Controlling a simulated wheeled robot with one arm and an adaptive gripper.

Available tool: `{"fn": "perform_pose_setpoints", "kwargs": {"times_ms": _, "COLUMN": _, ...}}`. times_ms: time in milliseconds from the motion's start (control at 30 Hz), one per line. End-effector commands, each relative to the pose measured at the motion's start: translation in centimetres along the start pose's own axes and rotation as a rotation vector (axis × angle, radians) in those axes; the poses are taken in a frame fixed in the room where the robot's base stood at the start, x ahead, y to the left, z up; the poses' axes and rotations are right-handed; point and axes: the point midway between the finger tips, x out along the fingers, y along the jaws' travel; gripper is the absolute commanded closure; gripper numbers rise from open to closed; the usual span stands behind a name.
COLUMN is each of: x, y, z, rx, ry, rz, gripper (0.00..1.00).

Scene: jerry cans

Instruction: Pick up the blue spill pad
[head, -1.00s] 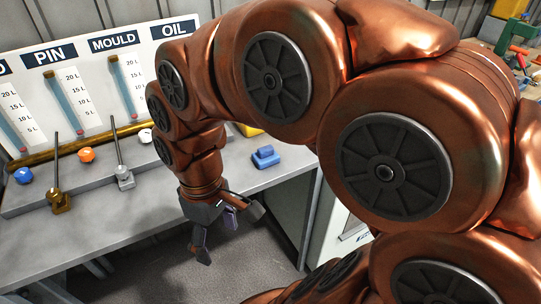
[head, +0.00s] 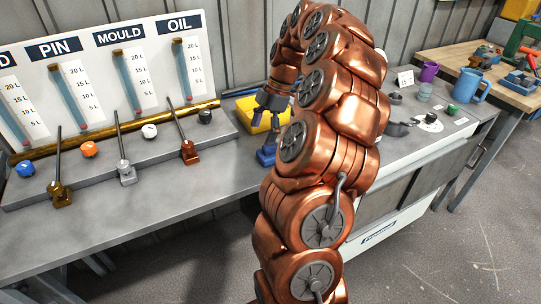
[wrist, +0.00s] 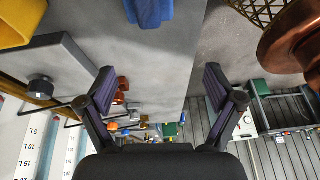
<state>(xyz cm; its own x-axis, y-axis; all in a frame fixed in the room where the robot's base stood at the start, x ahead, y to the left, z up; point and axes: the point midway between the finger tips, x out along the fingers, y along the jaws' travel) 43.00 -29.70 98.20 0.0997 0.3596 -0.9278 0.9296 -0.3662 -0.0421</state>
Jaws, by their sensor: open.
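The blue spill pad (head: 266,156) lies on the grey bench top, just in front of a yellow container and partly hidden by my arm. In the wrist view the blue pad (wrist: 150,12) shows at the top edge, cut off by the frame. My gripper (head: 273,112) is above the pad and a little behind it in the head view, apart from it. In the wrist view my gripper (wrist: 160,86) has its two fingers wide apart with nothing between them.
The yellow container (head: 257,112) stands close behind the pad. A gauge board (head: 105,75) with several levers and coloured knobs is at left. A blue jug (head: 469,86), a purple cup (head: 429,71) and other small items stand right of my arm. The bench front left of the pad is clear.

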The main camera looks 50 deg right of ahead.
Motion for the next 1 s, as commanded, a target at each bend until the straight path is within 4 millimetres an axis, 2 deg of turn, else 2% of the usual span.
{"fn": "perform_pose_setpoints", "kwargs": {"times_ms": 33, "x": 0.1, "y": 0.3, "z": 1.7, "rx": -0.007, "ry": 0.006, "rz": 0.008, "gripper": 0.08}}
{"fn": "perform_pose_setpoints", "kwargs": {"times_ms": 100, "x": 0.1, "y": 0.5, "z": 3.2, "rx": -0.027, "ry": 0.01, "rz": 0.014, "gripper": 0.08}}
{"fn": "perform_pose_setpoints", "kwargs": {"times_ms": 233, "x": 0.0, "y": 0.7, "z": 4.8, "rx": -0.048, "ry": 0.011, "rz": 0.025, "gripper": 0.08}}
{"fn": "perform_pose_setpoints", "kwargs": {"times_ms": 833, "x": 3.3, "y": 0.7, "z": 4.9, "rx": -0.052, "ry": 0.014, "rz": 0.02, "gripper": 0.08}}
{"fn": "perform_pose_setpoints", "kwargs": {"times_ms": 1000, "x": 4.9, "y": 0.9, "z": 5.0, "rx": -0.05, "ry": 0.014, "rz": 0.019, "gripper": 0.08}}
